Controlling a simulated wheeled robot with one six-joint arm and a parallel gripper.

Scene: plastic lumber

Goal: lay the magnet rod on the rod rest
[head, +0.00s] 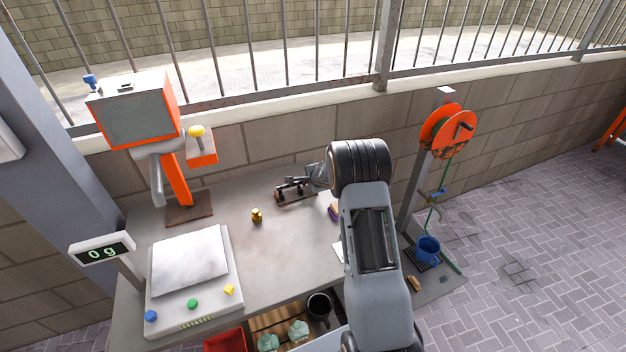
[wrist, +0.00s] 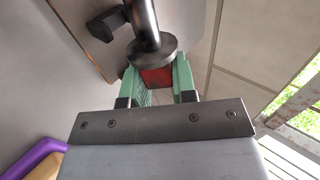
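My gripper (wrist: 158,84) has pale green fingers on both sides of the red grip of the magnet rod (wrist: 145,30). The fingers appear shut on that grip. Beyond the grip the rod has a dark round collar and a dark metal shaft running out of the top of the wrist view. The rod rest (wrist: 85,30), a brownish plate with a black post, lies just beyond, beside the shaft. In the head view the rod rest (head: 283,199) is on the bench near the wall, with my gripper (head: 316,178) close at its right. I cannot tell whether rod and rest touch.
A scale (head: 190,263) reading 0 g and an orange machine (head: 178,180) stand at the left. A small brass piece (head: 257,215) is mid-bench. A purple object (wrist: 35,158) lies near my gripper. An orange reel (head: 446,130) and blue bucket (head: 428,250) are at the right.

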